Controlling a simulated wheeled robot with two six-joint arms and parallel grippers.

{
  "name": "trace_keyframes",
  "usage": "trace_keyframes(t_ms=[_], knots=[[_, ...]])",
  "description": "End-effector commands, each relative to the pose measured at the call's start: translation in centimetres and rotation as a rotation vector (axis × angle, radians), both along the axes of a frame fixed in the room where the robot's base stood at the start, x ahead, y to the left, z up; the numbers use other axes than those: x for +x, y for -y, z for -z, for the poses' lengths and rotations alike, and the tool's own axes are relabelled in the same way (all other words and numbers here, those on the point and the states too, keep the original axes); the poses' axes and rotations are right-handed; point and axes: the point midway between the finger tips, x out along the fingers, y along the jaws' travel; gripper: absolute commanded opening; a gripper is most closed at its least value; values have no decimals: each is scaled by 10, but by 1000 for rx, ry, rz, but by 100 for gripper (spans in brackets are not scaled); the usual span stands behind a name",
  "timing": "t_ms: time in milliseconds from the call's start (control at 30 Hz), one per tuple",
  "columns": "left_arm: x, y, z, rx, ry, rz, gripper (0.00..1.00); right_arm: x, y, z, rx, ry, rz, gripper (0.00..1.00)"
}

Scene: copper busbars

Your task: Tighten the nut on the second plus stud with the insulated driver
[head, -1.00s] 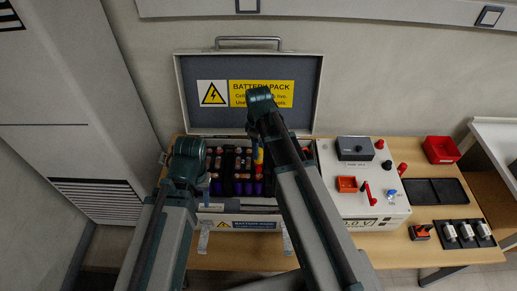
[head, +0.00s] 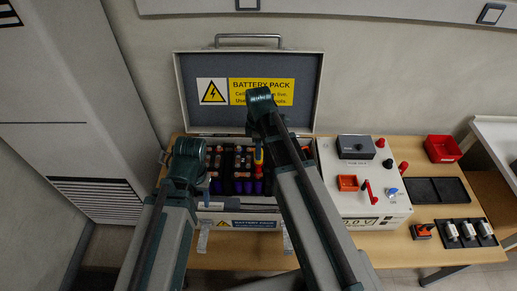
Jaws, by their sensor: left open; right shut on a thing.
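The open battery pack case (head: 183,95) stands on the table with copper-topped, purple-sleeved cells (head: 243,165) in its dark interior. The insulated driver (head: 259,156), with a red and yellow handle, stands roughly upright over the right part of the cells. My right gripper (head: 261,146) is shut on the driver, mostly hidden behind my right arm. My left gripper (head: 206,188) is open, low over the left part of the case, mostly hidden by its own arm. The nut, the second plus stud and the driver's tip are too small or hidden to make out.
A white test box (head: 365,205) with a red lever and an orange tray stands right of the case. A red bin (head: 441,149), a dark mat (head: 437,190) and a black rack (head: 468,233) of white-bodied parts lie further right. The raised lid stands behind the cells.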

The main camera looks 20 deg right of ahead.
Motion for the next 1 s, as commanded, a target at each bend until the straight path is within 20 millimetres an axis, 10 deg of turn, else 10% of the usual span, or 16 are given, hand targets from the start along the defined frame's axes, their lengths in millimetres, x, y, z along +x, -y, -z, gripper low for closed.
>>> trace_keyframes(t_ms=[1000], knots=[[0,0,10,0,0,0,50,0,0,10,0,0,99,0]])
